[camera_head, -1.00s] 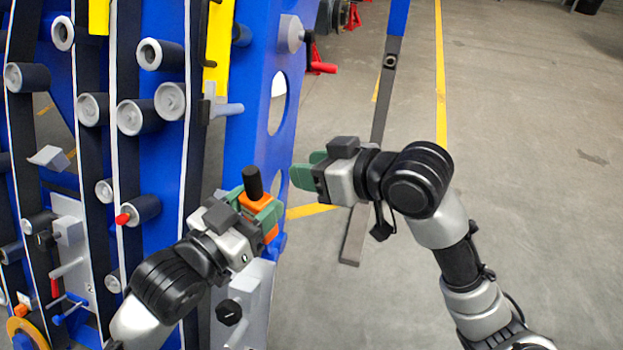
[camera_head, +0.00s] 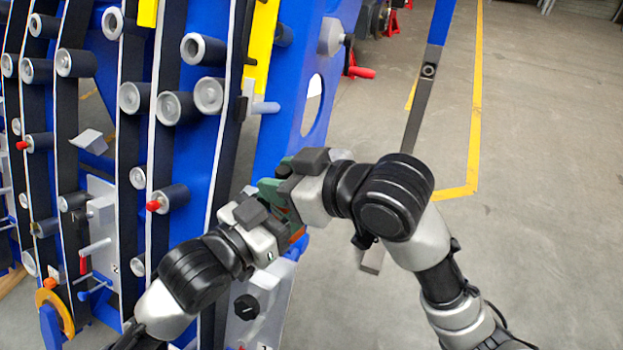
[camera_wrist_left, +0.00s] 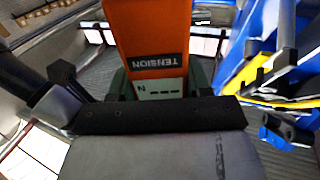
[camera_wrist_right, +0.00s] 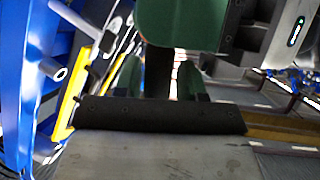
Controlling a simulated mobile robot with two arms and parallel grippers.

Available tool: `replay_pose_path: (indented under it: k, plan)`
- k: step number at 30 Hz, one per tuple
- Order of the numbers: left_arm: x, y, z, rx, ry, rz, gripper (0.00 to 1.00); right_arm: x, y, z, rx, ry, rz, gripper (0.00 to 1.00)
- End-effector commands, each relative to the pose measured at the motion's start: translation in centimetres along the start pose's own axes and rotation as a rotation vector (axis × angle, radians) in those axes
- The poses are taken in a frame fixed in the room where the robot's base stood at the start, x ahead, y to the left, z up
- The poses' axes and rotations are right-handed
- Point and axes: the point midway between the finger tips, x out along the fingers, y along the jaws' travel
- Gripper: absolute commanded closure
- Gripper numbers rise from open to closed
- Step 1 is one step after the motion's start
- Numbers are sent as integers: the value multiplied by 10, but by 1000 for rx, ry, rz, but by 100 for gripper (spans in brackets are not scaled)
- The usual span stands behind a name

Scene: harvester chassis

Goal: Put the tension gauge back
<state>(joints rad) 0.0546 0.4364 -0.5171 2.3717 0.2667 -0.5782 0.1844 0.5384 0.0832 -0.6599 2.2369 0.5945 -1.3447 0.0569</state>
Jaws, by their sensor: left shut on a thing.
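The tension gauge (camera_head: 298,234) is mostly hidden behind the grippers in the head view, with a bit of orange showing. In the left wrist view its orange body (camera_wrist_left: 147,30) shows a dark TENSION label and a small display. My left gripper (camera_head: 270,208) is shut on the gauge. My right gripper (camera_head: 276,182) is at the gauge, close against the left gripper. In the right wrist view the black handle (camera_wrist_right: 158,72) stands between the right gripper's green fingers, with a bright gap beside it. A green finger of my left gripper (camera_wrist_right: 180,22) fills the top there.
The blue harvester chassis (camera_head: 287,125) with rollers and dark belts fills the left side. A yellow bar (camera_head: 262,45) and a grey peg (camera_head: 266,107) stick out near the grippers. A blue and grey post (camera_head: 419,105) stands right of it.

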Motion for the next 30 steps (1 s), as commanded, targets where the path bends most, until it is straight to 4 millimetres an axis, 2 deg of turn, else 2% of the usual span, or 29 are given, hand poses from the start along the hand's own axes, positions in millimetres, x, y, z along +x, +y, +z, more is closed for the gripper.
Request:
replay_pose_path:
  k: [6, 16, 23, 25, 26, 30]
  plan:
    - [0, 0, -1, 0, 3, 0, 85, 19, 0, 0, 1, 0, 0, 60]
    - [0, 0, -1, 0, 3, 0, 85, 21, 0, 0, 0, 0, 0, 62]
    - [0, 0, -1, 0, 3, 0, 85, 21, -1, 0, 0, 0, -2, 97]
    - [0, 0, -1, 0, 2, 0, 85, 21, -1, 0, 0, 0, -3, 100]
    - [0, 0, -1, 0, 2, 0, 47, 21, -1, -1, -1, 2, -4, 100]
    - [0, 0, -1, 0, 2, 0, 25, 21, -1, -1, -1, 2, -2, 100]
